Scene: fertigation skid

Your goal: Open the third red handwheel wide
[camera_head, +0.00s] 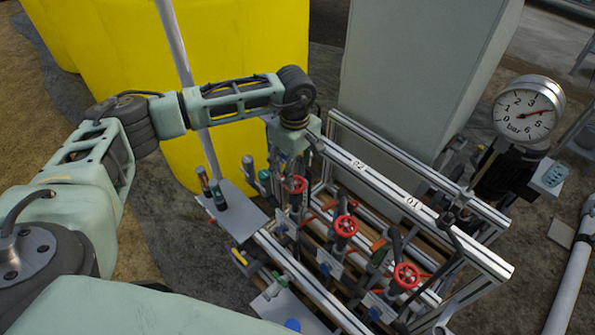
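Three red handwheels show on the skid: a near right one (406,276), a middle one (345,226) and a far left one (298,185). The rail label 01 is towards the right and 02 towards the left, so the far left wheel looks like the third. My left arm reaches in from the left, and its gripper (284,166) points down right by the far left wheel, partly covering it. Its fingers are small and dark here; I cannot tell whether they touch the wheel or how far apart they are. My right gripper is not in view.
An aluminium rail frame (420,208) surrounds the valves. A grey shelf (236,218) carries small bottles (204,182). A yellow tank (230,45) and a grey cabinet (425,70) stand behind.

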